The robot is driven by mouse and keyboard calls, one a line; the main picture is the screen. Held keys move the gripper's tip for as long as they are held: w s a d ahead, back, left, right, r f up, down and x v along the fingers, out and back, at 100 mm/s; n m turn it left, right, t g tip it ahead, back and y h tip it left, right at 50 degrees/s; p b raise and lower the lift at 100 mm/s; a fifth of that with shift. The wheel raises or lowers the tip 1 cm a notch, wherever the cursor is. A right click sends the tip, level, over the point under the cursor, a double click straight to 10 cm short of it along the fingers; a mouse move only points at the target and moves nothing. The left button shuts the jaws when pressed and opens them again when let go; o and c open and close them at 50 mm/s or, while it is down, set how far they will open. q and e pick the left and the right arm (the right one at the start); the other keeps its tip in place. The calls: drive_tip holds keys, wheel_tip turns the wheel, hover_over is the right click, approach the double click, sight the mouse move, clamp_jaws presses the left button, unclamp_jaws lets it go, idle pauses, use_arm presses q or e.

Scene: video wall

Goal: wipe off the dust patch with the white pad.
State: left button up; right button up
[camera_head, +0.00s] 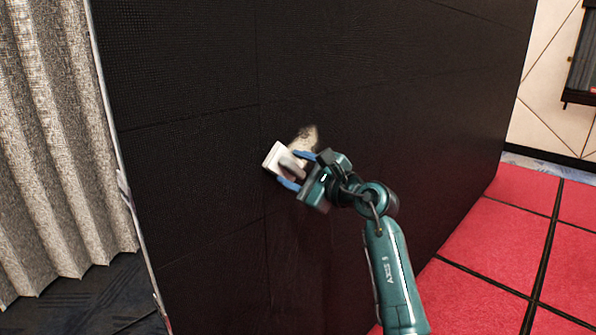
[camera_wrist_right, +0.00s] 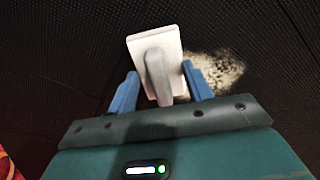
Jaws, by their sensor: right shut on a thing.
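The white pad (camera_head: 274,158) is a flat block with a grey handle, against or close to the black video wall. My right gripper (camera_head: 297,170) is shut on its handle, with blue fingers on either side. In the right wrist view the pad (camera_wrist_right: 153,45) stands ahead of my right gripper (camera_wrist_right: 160,90). The dust patch (camera_head: 306,136) is a pale beige smudge on the wall, up and right of the pad. It also shows in the right wrist view (camera_wrist_right: 220,72), right of the pad and partly behind it and a finger. My left gripper is out of view.
The black video wall (camera_head: 190,70) fills the middle, with faint panel seams. A grey curtain (camera_head: 50,150) hangs at the left. Red floor tiles (camera_head: 490,260) lie at the right.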

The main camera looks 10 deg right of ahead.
sight(298, 163)
drive_tip(key=shift+w+d, duration=0.1)
drive_tip(key=shift+w+d+f+b, duration=0.1)
drive_tip(key=shift+w+d+b, duration=0.3)
drive_tip(key=shift+d, duration=0.25)
drive_tip(key=shift+w+d+b, duration=0.35)
drive_tip(key=shift+d, duration=0.25)
drive_tip(key=shift+w+d+b, duration=0.85)
drive_tip(key=shift+d, duration=0.4)
drive_tip(key=shift+w+d+b, duration=0.8)
drive_tip(key=shift+d+b, duration=0.1)
drive_tip(key=shift+d, duration=0.3)
drive_tip(key=shift+w+d+b, duration=0.85)
drive_tip(key=shift+d, duration=0.4)
